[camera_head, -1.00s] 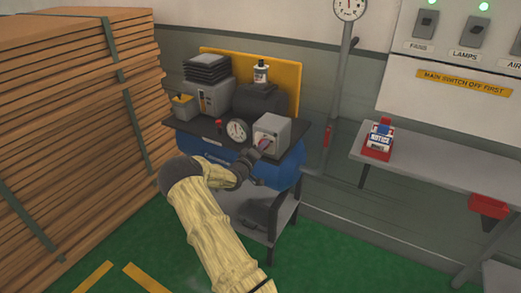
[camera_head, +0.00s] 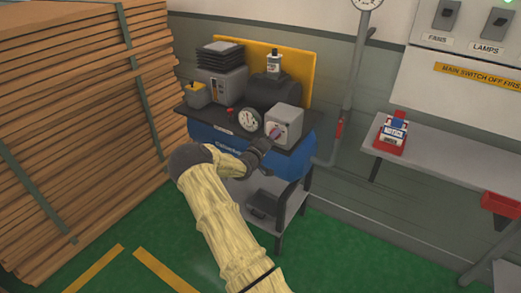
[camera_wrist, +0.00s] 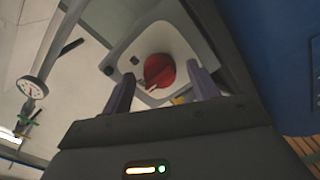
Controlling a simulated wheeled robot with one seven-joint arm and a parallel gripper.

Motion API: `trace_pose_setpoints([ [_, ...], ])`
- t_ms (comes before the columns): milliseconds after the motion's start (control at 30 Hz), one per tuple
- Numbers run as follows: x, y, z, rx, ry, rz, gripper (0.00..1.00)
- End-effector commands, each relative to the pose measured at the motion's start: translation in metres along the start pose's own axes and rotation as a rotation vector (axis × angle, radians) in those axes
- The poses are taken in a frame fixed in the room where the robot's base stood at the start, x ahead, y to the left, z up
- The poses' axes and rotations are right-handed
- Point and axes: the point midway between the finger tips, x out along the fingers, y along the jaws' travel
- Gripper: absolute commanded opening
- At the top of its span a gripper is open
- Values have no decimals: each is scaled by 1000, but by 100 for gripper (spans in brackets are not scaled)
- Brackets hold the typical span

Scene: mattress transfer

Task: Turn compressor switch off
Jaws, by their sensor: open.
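The compressor (camera_head: 210,140) is a blue tank under a dark top, on a grey stand. Its grey switch box (camera_head: 288,122) sits at the right end of that top. In the wrist view, a red rotary knob (camera_wrist: 158,70) is on the pale face of the box (camera_wrist: 185,38). My gripper (camera_head: 273,133) is at the front of the box. In the wrist view, my gripper (camera_wrist: 160,74) is open, with one purple finger on each side of the knob. I cannot tell whether the fingers touch it. The knob is mostly hidden in the head view.
A round gauge (camera_head: 249,120) is just left of the switch box. Stacked planks (camera_head: 70,130) stand at the left. A grey bench (camera_head: 450,165) with a red notice holder (camera_head: 391,145) is at the right. A wall pipe (camera_head: 350,80) rises behind. Green floor is clear in front.

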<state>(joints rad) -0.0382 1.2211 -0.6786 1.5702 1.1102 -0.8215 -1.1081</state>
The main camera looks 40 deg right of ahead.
Motion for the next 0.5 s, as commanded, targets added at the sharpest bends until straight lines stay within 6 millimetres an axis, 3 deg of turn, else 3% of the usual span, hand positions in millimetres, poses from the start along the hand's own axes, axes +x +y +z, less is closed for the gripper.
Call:
trace_pose_setpoints([
  [167,-23,-1,0,1,0,-3,60],
  [500,-90,-1,1,0,-1,-2,60],
])
